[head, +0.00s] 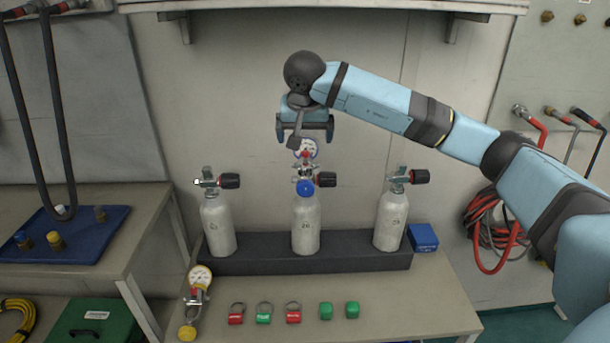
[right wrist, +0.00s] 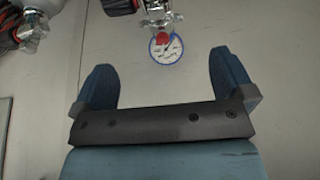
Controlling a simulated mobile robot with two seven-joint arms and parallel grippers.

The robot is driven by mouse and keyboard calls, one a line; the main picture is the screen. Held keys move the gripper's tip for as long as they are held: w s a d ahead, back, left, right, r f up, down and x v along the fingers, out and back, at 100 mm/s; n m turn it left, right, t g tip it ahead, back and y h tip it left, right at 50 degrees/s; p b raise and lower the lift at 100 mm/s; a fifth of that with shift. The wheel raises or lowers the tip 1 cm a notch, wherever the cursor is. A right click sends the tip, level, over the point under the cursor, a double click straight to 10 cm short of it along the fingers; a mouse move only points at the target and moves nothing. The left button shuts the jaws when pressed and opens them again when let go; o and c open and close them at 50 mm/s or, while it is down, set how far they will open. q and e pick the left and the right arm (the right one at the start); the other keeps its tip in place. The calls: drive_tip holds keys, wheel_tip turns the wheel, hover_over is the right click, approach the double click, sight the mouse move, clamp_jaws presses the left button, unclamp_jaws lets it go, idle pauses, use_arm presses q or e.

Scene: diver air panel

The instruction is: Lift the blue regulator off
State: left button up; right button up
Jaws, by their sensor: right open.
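The blue regulator has a blue round body (head: 305,188) and a blue-rimmed gauge (head: 311,146). It sits on the valve of the middle white cylinder (head: 306,225). My right gripper (head: 305,137) is open and empty, just above the gauge, with its two fingers spread left and right. In the right wrist view the gauge (right wrist: 166,50) lies beyond the gap between the open fingers (right wrist: 160,75), apart from both. Part of the gauge is hidden behind my gripper in the head view. My left gripper is not in view.
White cylinders flank it at left (head: 219,225) and right (head: 391,220), in a dark rack (head: 260,262). A yellow regulator (head: 198,280) lies front left. A blue box (head: 423,237) stands right of the rack.

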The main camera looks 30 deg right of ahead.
sight(305, 156)
drive_tip(key=x, duration=0.8)
drive_tip(key=shift+b, duration=0.35)
drive_tip(key=x, duration=0.5)
drive_tip(key=shift+w+d+b, duration=0.35)
drive_tip(key=shift+w, duration=0.1)
drive_tip(key=shift+r, duration=0.1)
drive_tip(key=c, duration=1.2)
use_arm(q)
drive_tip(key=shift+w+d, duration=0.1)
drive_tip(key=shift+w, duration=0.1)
use_arm(e)
drive_tip(key=shift+c, duration=0.4)
drive_tip(key=shift+r, duration=0.15)
drive_tip(key=shift+r, duration=0.25)
wheel_tip(305, 156, up, 7)
drive_tip(key=shift+f+p, duration=0.2)
drive_tip(key=shift+p, duration=0.3)
drive_tip(key=s+a, duration=1)
drive_tip(key=s, duration=0.5)
drive_tip(key=shift+f, duration=0.15)
